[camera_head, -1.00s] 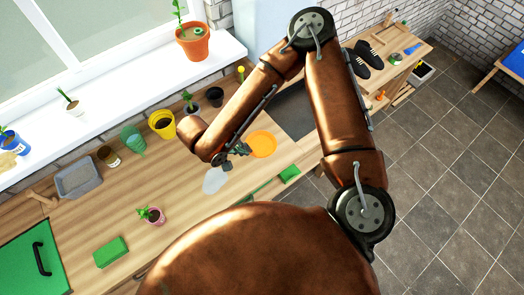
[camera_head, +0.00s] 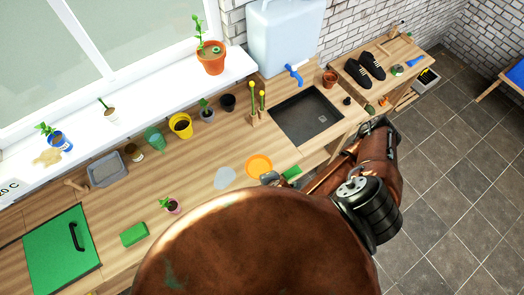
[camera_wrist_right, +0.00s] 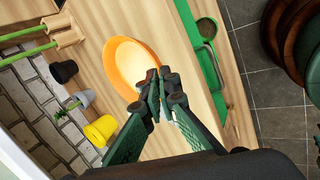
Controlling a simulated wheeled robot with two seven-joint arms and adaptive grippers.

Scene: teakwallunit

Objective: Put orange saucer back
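The orange saucer (camera_head: 259,165) is over the wooden worktop, near its front edge, beside a pale translucent saucer (camera_head: 225,178). In the right wrist view the orange saucer (camera_wrist_right: 124,62) shows large, with its rim at my fingertips. I cannot tell whether the saucer touches the worktop. My left gripper is not in view.
Behind the saucer stand a yellow pot (camera_head: 180,125), a green pot (camera_head: 154,139) and a black pot (camera_head: 228,102). A dark sink (camera_head: 306,117) lies to the right. A green sponge (camera_head: 134,234) and a small potted plant (camera_head: 172,205) are at the left front.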

